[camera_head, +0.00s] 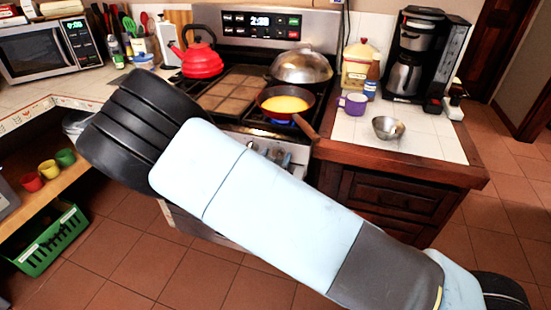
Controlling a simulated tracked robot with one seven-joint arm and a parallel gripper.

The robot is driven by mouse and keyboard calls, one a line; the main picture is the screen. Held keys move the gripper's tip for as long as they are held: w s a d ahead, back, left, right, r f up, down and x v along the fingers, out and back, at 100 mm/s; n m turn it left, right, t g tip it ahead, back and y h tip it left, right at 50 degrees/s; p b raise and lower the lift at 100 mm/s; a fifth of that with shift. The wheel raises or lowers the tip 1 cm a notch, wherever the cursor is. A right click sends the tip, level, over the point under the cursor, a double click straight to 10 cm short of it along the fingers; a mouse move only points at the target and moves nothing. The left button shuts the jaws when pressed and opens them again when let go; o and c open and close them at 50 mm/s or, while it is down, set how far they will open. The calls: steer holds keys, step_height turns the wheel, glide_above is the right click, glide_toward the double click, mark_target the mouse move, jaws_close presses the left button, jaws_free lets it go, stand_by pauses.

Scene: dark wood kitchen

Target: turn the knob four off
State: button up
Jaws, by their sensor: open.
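The stove (226,118) stands at the back middle, and my arm crosses in front of it. Part of its front panel with knobs (284,158) shows just above my arm, below the front right burner. The knobs are small and partly covered, so I cannot tell which is knob four or how it is turned. A blue flame (279,122) shows under the pan (265,97) with yellow contents on the front right burner. My gripper is not visible in this view.
The pan handle (306,127) sticks out over the stove's front right edge. A red kettle (198,61) and a domed lid (300,67) stand behind. A wooden counter (425,170) with a metal bowl (388,127) is at right. Tiled floor (130,255) is open below.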

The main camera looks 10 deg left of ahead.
steer(key=c, duration=1.1)
steer(key=shift+o, duration=0.2)
